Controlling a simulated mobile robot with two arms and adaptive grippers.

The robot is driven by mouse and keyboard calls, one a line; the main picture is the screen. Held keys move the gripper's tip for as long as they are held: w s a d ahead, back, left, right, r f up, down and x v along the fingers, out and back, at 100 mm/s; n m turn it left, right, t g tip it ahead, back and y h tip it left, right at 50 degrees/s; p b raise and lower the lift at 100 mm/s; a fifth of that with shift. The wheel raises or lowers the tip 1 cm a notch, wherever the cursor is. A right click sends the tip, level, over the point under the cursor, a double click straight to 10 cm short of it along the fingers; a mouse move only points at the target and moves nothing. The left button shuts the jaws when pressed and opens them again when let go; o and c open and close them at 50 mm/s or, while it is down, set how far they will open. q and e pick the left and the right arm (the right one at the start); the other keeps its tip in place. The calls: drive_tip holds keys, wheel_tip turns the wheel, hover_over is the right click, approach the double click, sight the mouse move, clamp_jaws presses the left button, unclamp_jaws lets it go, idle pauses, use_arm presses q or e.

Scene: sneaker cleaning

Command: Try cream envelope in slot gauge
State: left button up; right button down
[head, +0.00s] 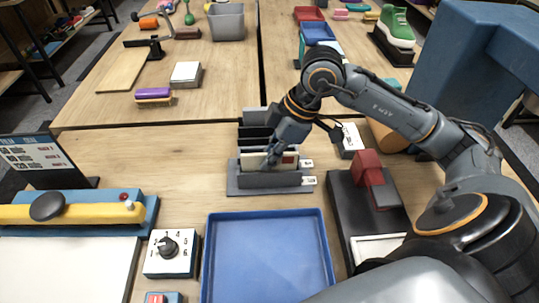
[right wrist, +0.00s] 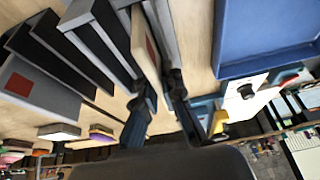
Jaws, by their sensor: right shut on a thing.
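The cream envelope (head: 254,160) has a red stamp patch near its right end in the head view. It stands on edge at the grey slot gauge (head: 270,181), behind the gauge's front wall; its lower edge is hidden. My right gripper (head: 271,158) is shut on the envelope from above. In the right wrist view the envelope (right wrist: 143,48) lies between my right fingers (right wrist: 161,90), beside the grey gauge walls (right wrist: 98,22). I cannot tell how deep it sits in the slot. My left gripper is not in view.
A dark slotted rack (head: 254,134) stands directly behind the gauge. An empty blue tray (head: 268,214) lies in front. A black stand with a red block (head: 368,166) is to the right. A numbered dial box (head: 172,253) and a yellow-and-blue device (head: 75,213) are left. Bare wood lies left of the gauge.

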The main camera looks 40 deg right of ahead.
drive_tip(key=shift+f+b, duration=0.3)
drive_tip(key=shift+f, duration=0.1)
drive_tip(key=c, duration=1.4)
unclamp_jaws()
drive_tip(key=v, duration=1.2)
